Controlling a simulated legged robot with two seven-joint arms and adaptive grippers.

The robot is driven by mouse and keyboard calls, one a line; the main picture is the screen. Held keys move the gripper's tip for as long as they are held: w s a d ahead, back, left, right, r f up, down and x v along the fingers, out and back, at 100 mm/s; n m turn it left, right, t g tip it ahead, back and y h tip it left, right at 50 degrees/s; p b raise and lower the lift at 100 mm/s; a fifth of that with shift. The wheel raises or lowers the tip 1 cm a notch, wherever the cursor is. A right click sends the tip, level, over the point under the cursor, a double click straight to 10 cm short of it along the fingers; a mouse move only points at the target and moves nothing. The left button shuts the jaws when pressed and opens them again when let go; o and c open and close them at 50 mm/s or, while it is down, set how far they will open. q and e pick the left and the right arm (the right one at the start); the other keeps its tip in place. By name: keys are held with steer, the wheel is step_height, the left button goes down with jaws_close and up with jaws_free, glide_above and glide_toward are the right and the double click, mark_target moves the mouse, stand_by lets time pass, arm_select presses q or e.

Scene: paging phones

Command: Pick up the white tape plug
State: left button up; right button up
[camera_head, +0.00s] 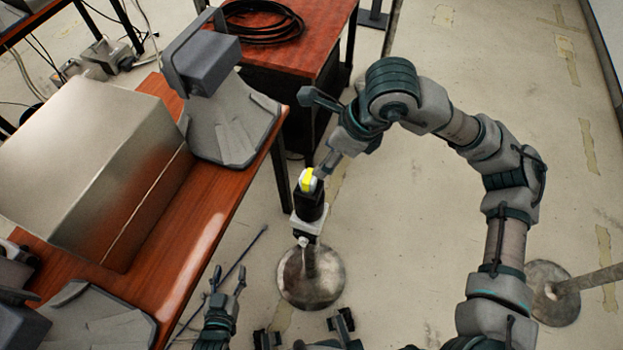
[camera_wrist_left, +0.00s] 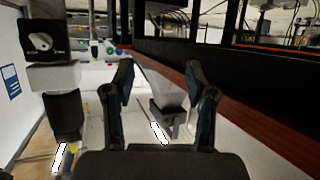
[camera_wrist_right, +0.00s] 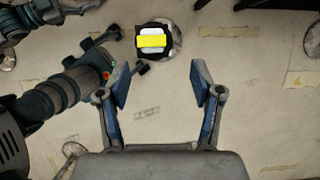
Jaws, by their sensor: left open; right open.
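In the head view a stanchion's black head (camera_head: 309,204) with a yellow top stands upright over its round base (camera_head: 325,285). In the right wrist view the black head's top (camera_wrist_right: 153,40) shows white and yellow. My left gripper (camera_head: 226,277) is open and empty, left of the stanchion and apart from it. My right gripper (camera_head: 304,328) is open at the bottom edge, below the stanchion's base in the picture; its open fingers (camera_wrist_right: 165,82) hold nothing.
A reddish wooden table (camera_head: 205,215) with a large metal box (camera_head: 95,165) fills the left. A second desk (camera_head: 330,22) carries a coil of black cable (camera_head: 262,18). Another stanchion base (camera_head: 552,303) stands at the right. Much of the floor at the right is clear.

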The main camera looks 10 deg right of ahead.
mark_target(308, 177)
steer(key=x, duration=0.4)
steer(key=shift+a+b, duration=0.35)
steer(key=shift+a, duration=0.1)
steer(key=shift+a+f, duration=0.2)
steer(key=shift+a, duration=0.1)
steer(key=x, duration=0.1)
steer(key=b+x, duration=0.1)
steer(key=x, duration=0.2)
steer(key=shift+s+d+f+b, duration=0.25)
steer(key=shift+s+f+b, duration=0.05)
steer(key=shift+f, duration=0.1)
steer(key=shift+w+f, duration=0.1)
steer(key=shift+f, duration=0.1)
steer(key=shift+d, duration=0.15)
steer(key=shift+r, duration=0.15)
steer(key=shift+c, duration=0.9)
steer(key=shift+a, duration=0.4)
steer(key=c, duration=0.8)
arm_select(q)
step_height(308, 177, up, 6)
steer(key=w+t+h, duration=0.1)
steer(key=w+t, duration=0.1)
steer(key=t, duration=0.3)
steer(key=shift+d+h, duration=0.3)
arm_select(e)
jaws_close()
